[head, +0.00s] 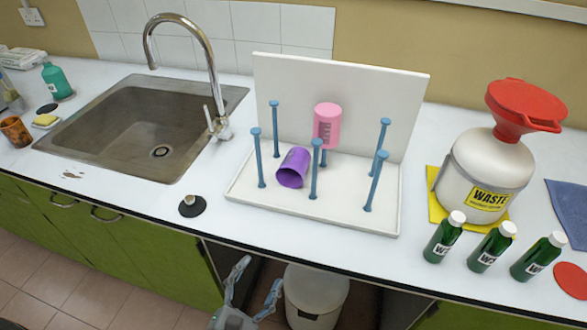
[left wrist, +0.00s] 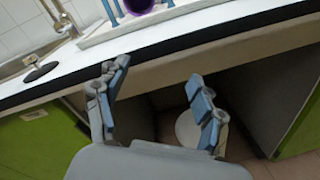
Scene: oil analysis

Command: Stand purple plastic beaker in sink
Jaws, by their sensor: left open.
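The purple plastic beaker (head: 293,168) lies tilted on its side on the white drying rack, among blue pegs, its open mouth facing the front. Its lower part also shows at the top edge of the left wrist view (left wrist: 138,5). The steel sink (head: 125,130) is set in the counter to the left of the rack and looks empty. My left gripper (head: 258,297) is open and empty, in front of the counter edge and below the beaker. Its two fingers are spread in the left wrist view (left wrist: 158,88). My right gripper is not in view.
A pink beaker (head: 326,124) hangs on the white rack (head: 370,218). A curved tap (head: 213,75) stands between sink and rack. A black stopper (head: 192,206) lies in front. Green bottles (head: 444,238) and a waste container (head: 482,170) with red funnel stand right.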

